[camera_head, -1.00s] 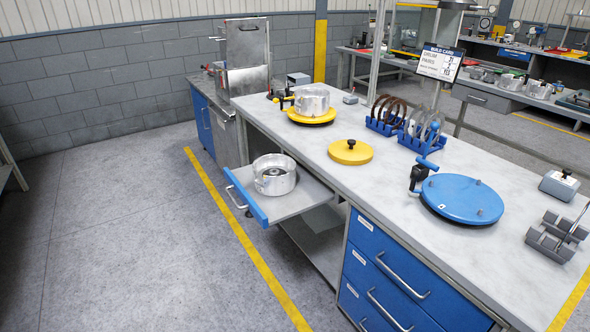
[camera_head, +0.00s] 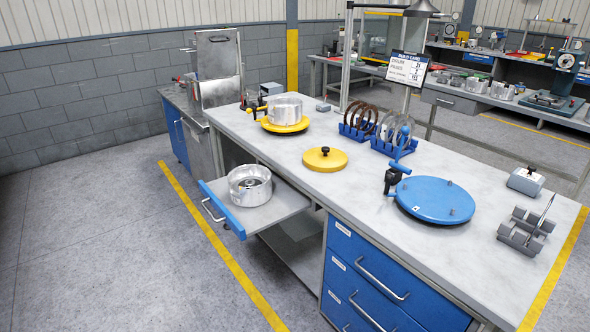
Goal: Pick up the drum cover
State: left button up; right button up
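A round yellow cover with a black knob, which looks like the drum cover (camera_head: 325,161), lies flat on the grey bench top near its front edge. A silver drum (camera_head: 285,107) stands on a yellow round base (camera_head: 285,124) at the far left of the bench. A second silver drum (camera_head: 250,186), open at the top, sits on the pulled-out shelf. Neither of my grippers shows in the head view.
The bench top (camera_head: 288,156) is clear around the yellow cover. Blue racks (camera_head: 393,145) hold rings behind it. A blue round plate (camera_head: 435,200) with a clamp lies to the right. The pulled-out shelf (camera_head: 283,208) juts over the floor on the left.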

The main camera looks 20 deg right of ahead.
aim_at(323, 160)
jog(key=i+z, duration=0.2)
jog(key=i, duration=0.25)
jog(key=i+j+z, duration=0.15)
jog(key=i, duration=0.35)
jog(key=i+j+z, duration=0.2)
jog(key=i, duration=0.25)
